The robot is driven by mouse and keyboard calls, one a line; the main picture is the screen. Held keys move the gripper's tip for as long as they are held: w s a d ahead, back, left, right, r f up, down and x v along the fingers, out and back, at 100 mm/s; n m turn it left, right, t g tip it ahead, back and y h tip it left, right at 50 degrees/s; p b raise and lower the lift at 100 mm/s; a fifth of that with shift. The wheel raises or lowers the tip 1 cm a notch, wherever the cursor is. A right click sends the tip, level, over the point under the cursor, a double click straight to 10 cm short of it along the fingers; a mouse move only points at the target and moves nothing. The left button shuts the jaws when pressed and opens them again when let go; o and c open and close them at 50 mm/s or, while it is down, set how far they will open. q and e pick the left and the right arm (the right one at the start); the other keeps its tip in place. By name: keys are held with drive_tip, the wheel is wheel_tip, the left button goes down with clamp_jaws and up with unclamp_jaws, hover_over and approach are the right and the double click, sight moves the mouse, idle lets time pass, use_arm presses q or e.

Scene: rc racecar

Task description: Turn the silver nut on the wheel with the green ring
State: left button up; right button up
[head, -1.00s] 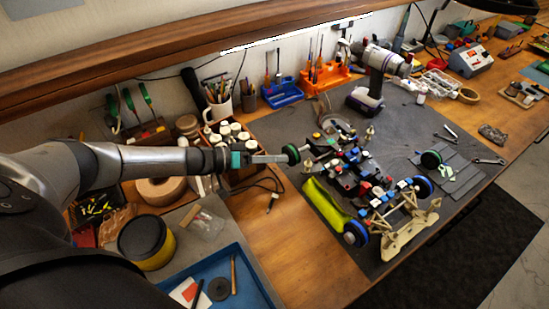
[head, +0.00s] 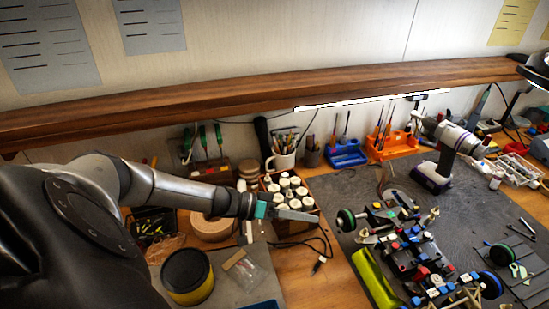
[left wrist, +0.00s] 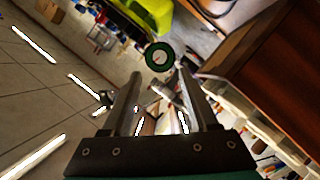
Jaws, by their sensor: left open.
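The wheel with the green ring (head: 346,220) stands at the left end of the partly built racecar (head: 412,248) in the head view. It also shows in the left wrist view (left wrist: 151,51), beyond my fingertips, with a pale centre. The silver nut is too small to make out clearly. My left gripper (head: 317,217) points right toward this wheel, with a short gap between them. In the left wrist view, its fingers (left wrist: 158,78) are apart with nothing held between them. My right gripper is not in view.
A crate of white-capped bottles (head: 290,226) stands just behind my left gripper. A yellow-green body shell (head: 374,278) lies in front of the wheel. A cordless drill (head: 446,160) stands behind the car. Another green-ringed wheel (head: 502,254) lies at the right.

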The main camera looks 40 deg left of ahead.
use_arm(q)
drive_tip(key=v, duration=0.8)
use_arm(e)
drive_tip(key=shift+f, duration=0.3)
